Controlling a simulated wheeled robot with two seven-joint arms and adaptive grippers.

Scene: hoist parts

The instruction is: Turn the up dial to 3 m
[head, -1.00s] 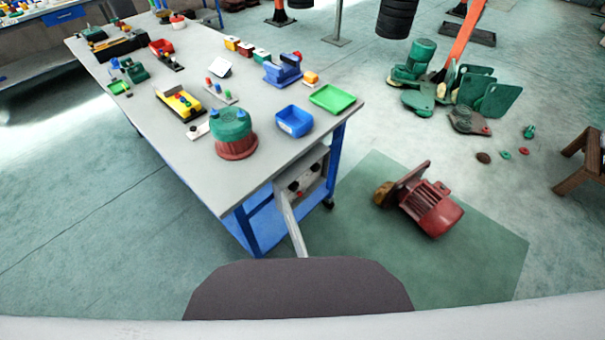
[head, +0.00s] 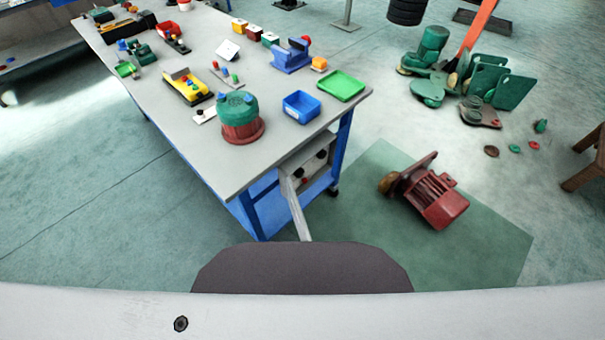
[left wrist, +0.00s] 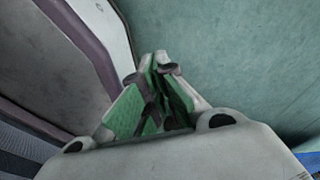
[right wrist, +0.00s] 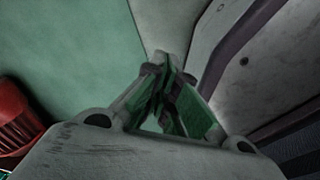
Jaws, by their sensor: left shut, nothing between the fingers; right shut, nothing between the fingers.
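No dial with a readable scale shows. A small white plate with a black knob (head: 203,115) lies on the table beside a yellow device (head: 187,87). A grey panel with black and red knobs (head: 308,166) is on the table's near end, under the top. I cannot tell whether either carries the up dial. My left gripper (left wrist: 160,68) shows in the left wrist view, shut and empty, above bare green floor. My right gripper (right wrist: 163,68) shows in the right wrist view, also shut and empty. Neither gripper shows in the head view or touches anything.
The grey table (head: 180,140) holds a green and red drum (head: 240,118), a blue bin (head: 301,107) and a green tray (head: 341,85). A red motor (head: 435,197) lies on a green mat (head: 480,235). Green parts (head: 485,80) stand behind. Floor left of the table is clear.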

